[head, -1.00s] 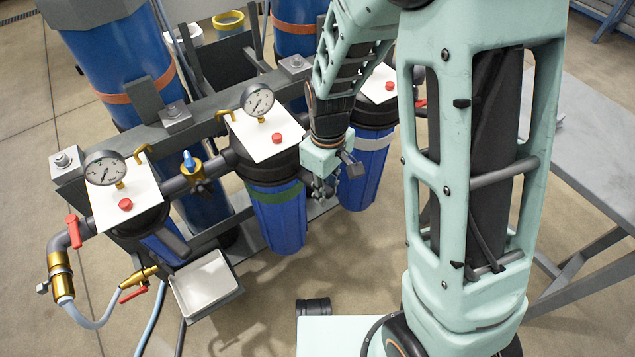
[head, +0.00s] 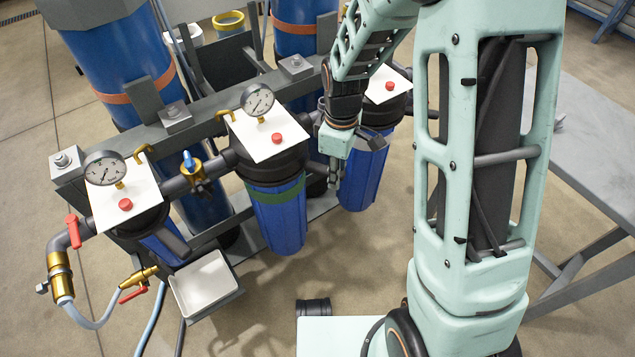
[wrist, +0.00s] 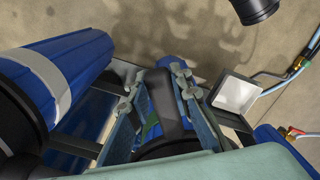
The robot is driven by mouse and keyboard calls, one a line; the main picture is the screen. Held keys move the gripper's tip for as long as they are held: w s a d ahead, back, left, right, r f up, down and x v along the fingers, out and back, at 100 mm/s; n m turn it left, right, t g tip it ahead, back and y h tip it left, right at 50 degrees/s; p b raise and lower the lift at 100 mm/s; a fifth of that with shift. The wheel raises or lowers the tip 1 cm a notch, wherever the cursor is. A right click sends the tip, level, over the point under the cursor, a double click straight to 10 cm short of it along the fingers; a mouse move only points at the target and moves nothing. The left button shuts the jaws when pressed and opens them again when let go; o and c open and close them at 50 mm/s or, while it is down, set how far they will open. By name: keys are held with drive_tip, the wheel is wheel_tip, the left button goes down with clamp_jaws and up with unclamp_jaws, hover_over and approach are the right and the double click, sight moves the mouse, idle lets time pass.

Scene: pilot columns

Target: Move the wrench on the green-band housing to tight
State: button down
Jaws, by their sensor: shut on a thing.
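The green-band housing (head: 277,206) is the middle blue canister, hanging under a black cap in the head view. A little green and blue of it shows behind the fingers in the wrist view. The wrench (wrist: 166,105) is a dark grey bar at the housing's cap in the wrist view. My gripper (wrist: 165,92) has a finger on each side of the bar and is shut on it. In the head view my gripper (head: 334,170) is right of the green-band housing, between it and the right housing.
The white-banded right housing (wrist: 62,75) is close beside my gripper. The left housing (head: 165,245) and a white tray (head: 203,284) are farther left. Gauges and a grey frame rail (head: 225,97) stand above.

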drive_tip(key=shift+w+r, duration=0.1)
drive_tip(key=shift+w+d+n+p, duration=0.15)
drive_tip(key=shift+w+n, duration=0.3)
drive_tip(key=shift+w, duration=0.2)
drive_tip(key=shift+w+d+n+p, duration=0.1)
drive_tip(key=shift+w+n+p, duration=0.05)
drive_tip(key=shift+w+n, duration=0.4)
drive_tip(key=c, duration=1.6)
unclamp_jaws()
wheel_tip(320, 180, up, 8)
drive_tip(key=p, duration=0.6)
drive_tip(key=shift+s, duration=0.1)
drive_tip(key=shift+o, duration=0.3)
drive_tip(key=o, duration=0.5)
drive_tip(key=shift+c, duration=0.2)
